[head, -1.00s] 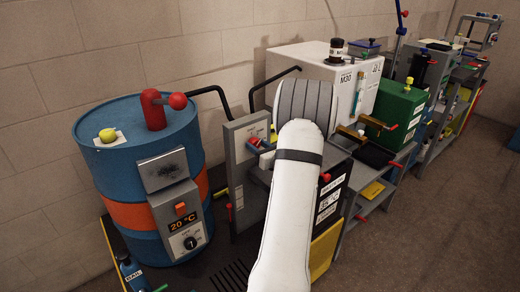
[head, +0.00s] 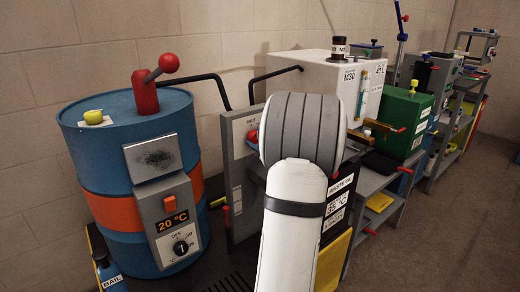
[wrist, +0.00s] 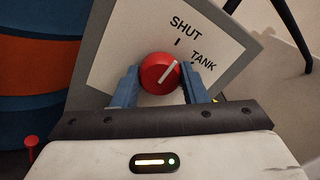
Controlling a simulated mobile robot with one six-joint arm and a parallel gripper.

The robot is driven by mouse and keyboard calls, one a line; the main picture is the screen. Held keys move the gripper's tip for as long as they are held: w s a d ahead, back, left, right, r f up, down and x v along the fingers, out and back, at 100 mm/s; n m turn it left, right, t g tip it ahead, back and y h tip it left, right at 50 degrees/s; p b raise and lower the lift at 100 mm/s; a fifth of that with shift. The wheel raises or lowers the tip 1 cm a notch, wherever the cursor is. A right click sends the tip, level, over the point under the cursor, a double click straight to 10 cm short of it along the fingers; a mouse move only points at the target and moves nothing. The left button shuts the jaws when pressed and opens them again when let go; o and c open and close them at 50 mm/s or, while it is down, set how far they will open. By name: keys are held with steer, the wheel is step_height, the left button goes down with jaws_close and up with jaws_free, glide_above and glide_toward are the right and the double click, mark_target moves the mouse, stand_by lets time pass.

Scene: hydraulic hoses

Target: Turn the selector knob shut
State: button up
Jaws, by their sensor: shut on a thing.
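The red selector knob (wrist: 159,73) sits on a pale plate (wrist: 125,45) with the labels SHUT and TANK. Its white pointer line slants up and right, between the SHUT and TANK marks. My gripper (wrist: 160,88) has its blue fingers on both sides of the knob and is shut on it. In the head view the grey panel (head: 238,190) stands right of the drum. My white arm and grey wrist cover most of its plate, and only a bit of red and blue shows beside my wrist.
A blue and orange drum (head: 110,165) with a red-handled post (head: 146,95) and a temperature box (head: 172,215) stands left. A white tank (head: 310,75), a green box (head: 403,112) and shelves stand behind right. Black hoses run along the wall. The floor at right is clear.

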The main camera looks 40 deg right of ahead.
steer(key=shift+n+b, duration=0.3)
steer(key=shift+b, duration=0.05)
steer(key=o, duration=1)
steer(key=s, duration=0.5)
steer(key=s+a, duration=0.1)
steer(key=s, duration=0.1)
steer(key=shift+s+p, duration=0.35)
